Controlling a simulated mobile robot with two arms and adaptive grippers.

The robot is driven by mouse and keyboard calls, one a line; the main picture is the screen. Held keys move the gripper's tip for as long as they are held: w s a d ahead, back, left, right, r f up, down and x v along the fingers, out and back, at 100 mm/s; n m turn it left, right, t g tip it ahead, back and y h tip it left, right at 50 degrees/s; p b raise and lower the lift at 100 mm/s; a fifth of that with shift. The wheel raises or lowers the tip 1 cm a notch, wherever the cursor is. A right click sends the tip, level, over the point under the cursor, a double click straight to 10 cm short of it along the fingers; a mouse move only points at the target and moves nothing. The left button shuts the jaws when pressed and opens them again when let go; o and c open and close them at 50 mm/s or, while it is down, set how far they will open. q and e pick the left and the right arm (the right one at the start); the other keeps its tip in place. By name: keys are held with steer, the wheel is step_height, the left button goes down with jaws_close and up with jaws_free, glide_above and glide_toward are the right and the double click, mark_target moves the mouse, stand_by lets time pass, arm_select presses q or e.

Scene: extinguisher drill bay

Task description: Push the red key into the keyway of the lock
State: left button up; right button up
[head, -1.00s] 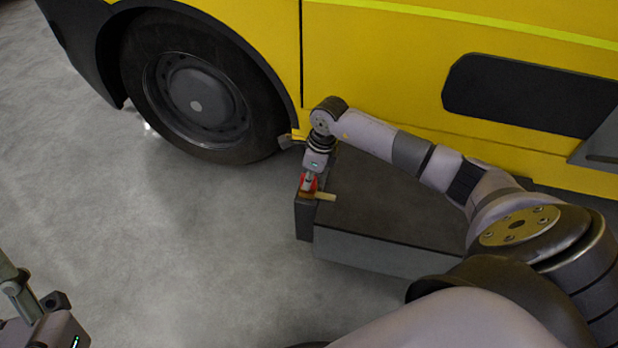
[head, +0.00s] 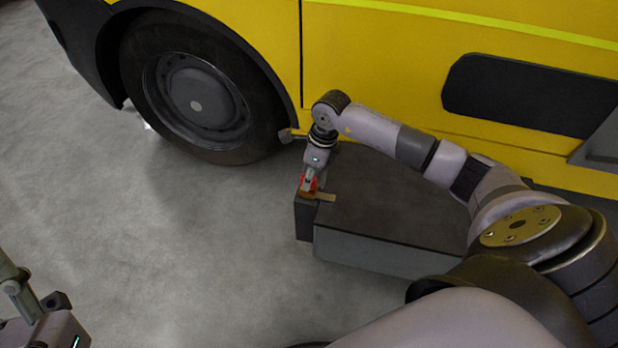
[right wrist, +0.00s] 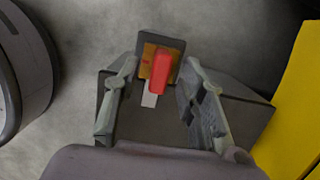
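The red key (right wrist: 160,72) lies over the brown-orange lock (right wrist: 147,60) in the right wrist view. A pale flat strip (right wrist: 150,93) shows below the red part; I cannot tell whether it belongs to the key. My right gripper (right wrist: 160,75) is open, with a finger on each side of the key and a visible gap to it. In the head view, my right gripper (head: 309,184) points down at the red key (head: 313,182), which it partly covers. The keyway is not clearly visible. My left gripper (head: 32,302) is at the bottom left, far from the lock, partly cut off.
The lock is at the left end of a low dark box (head: 385,205) beside a yellow vehicle (head: 400,60). A tan piece (head: 326,197) sticks out beside the lock. A large black wheel (head: 195,100) stands to the left. The grey floor (head: 190,250) in front is clear.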

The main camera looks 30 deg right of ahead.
steer(key=v, duration=1)
steer(key=shift+r, duration=0.15)
